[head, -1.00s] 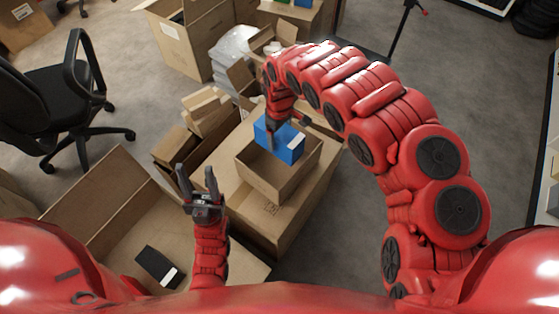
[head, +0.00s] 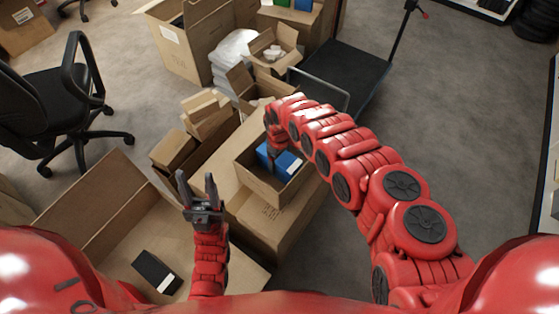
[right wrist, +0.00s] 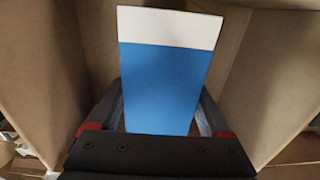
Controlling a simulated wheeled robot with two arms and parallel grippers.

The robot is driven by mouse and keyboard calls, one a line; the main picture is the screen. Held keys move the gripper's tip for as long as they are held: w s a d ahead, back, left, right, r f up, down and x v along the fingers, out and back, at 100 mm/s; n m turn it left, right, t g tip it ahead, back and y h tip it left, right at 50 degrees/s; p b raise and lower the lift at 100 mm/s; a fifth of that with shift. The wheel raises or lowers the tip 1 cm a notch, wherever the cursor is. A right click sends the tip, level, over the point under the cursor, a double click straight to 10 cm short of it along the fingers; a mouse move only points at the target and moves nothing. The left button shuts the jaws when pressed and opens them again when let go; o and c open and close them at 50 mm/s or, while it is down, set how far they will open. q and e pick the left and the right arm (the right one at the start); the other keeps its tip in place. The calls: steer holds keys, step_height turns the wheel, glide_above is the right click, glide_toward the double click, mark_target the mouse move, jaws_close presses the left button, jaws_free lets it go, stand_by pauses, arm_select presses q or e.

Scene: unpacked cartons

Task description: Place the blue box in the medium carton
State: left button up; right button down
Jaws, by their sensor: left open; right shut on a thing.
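The blue box (head: 284,164) is inside an open cardboard carton (head: 254,184) that stands on a larger closed carton; I take this open one for the medium carton. In the right wrist view the blue box (right wrist: 162,85), with a white band at one end, lies between the fingers of my right gripper (right wrist: 160,115), which is shut on it. Carton walls (right wrist: 45,80) rise around it there. Whether the box touches the carton floor is hidden. My left gripper (head: 200,190) is open and empty, over the large open carton at the lower left.
A large open carton (head: 95,205) at the lower left holds a black box (head: 157,271). Several cartons and wrapped packs (head: 232,55) stand behind. A black flatbed trolley (head: 345,75) is at the back, an office chair (head: 65,105) at the left. The floor at right is clear.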

jaws_free()
